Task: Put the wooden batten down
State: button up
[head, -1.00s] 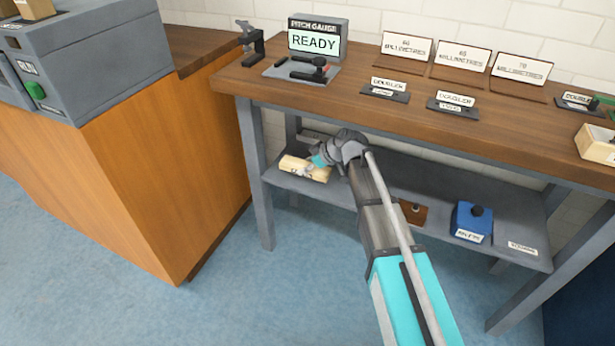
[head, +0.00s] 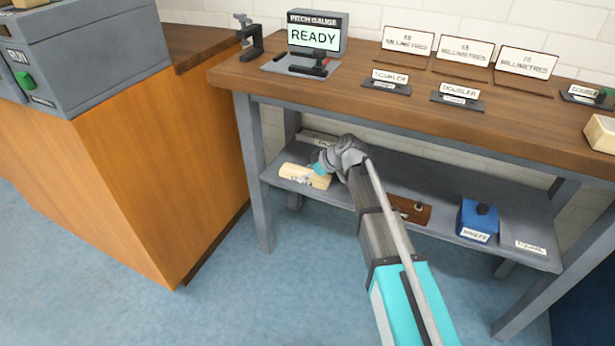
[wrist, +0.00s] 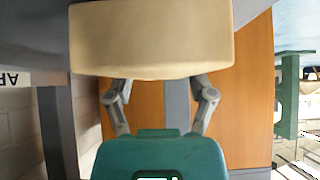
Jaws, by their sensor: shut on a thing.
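The wooden batten (head: 296,173) is a short pale block at the left end of the grey lower shelf (head: 345,197) in the head view. My gripper (head: 319,170) reaches in under the bench top and is shut on the batten. In the wrist view the batten (wrist: 150,42) lies crosswise between the fingers of my gripper (wrist: 162,88). I cannot tell whether its underside touches the shelf. The gripper and wrist partly cover its right end.
On the shelf to the right stand a brown box (head: 410,209) and a blue box (head: 478,221). The wooden bench top (head: 400,105) overhangs the shelf and carries a pitch gauge (head: 316,45) reading READY. A wooden cabinet (head: 165,170) stands to the left.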

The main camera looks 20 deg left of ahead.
jog(key=shift+f, duration=0.15)
jog(key=o, duration=1.2)
jog(key=shift+r, duration=0.25)
jog(key=shift+p+v, duration=0.75)
jog(key=shift+v, duration=0.15)
jog(key=p+v, duration=0.6)
jog(key=v, duration=0.2)
jog(key=shift+d+r, duration=0.1)
jog(key=shift+r, duration=0.1)
jog(key=shift+p+v, duration=0.55)
jog(key=shift+v, duration=0.3)
jog(key=shift+d, duration=0.1)
